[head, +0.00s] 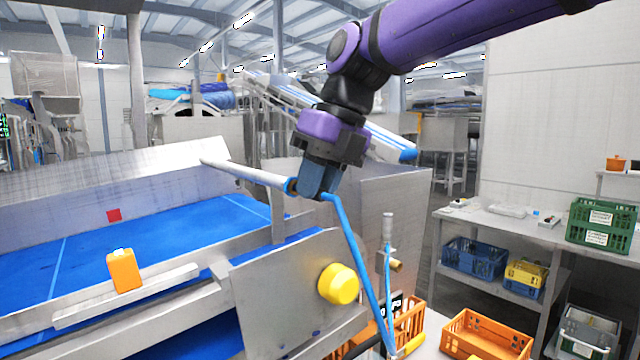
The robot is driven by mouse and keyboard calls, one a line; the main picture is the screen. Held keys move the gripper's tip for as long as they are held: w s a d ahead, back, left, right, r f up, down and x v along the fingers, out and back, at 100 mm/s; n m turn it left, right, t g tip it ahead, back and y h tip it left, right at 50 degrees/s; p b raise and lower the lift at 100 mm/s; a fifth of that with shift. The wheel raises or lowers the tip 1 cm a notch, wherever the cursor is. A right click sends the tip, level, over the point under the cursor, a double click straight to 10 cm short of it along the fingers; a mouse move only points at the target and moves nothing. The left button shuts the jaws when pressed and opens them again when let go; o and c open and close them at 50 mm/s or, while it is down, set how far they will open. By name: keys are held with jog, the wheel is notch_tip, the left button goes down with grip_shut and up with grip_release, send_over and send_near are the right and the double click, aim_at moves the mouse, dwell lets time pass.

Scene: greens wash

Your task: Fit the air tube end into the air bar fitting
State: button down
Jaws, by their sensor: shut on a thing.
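My gripper (316,192) points down over the near right corner of the machine and is shut on the blue air tube (352,244). The tube runs from the jaws down to the lower right. The pale air bar (245,173) reaches in from the left above the blue belt. Its fitting (290,186), a dark ring with an orange edge, sits right beside the left side of my fingers. The tube end is hidden by the fingers, so I cannot tell whether it is in the fitting or apart from it.
A yellow knob (338,283) sticks out of the steel side panel (280,300) below my gripper. An upright pipe with a brass valve (396,265) stands to the right. An orange container (124,270) stands on the front ledge. Orange crates (486,335) are low at the right.

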jog(key=shift+w+a, duration=0.15)
jog(key=shift+w, duration=0.1)
jog(key=c, duration=1)
grip_release()
jog(key=shift+o, duration=0.2)
jog(key=v, duration=1.1)
jog(key=s+d+f+n+t+h, duration=0.2)
jog(key=s+d+f+n, duration=0.6)
jog(key=n, duration=0.6)
jog(key=s+d+f+n+t+h, duration=0.1)
jog(key=s+d+f+n+t, duration=0.2)
jog(key=s+d+f+n, duration=0.5)
jog(key=d+f+n, duration=0.5)
jog(key=d+n, duration=0.2)
jog(key=shift+s+d+f+n+h, duration=0.25)
jog(key=shift+s+f+n+h, duration=0.05)
jog(key=shift+f+h, duration=0.1)
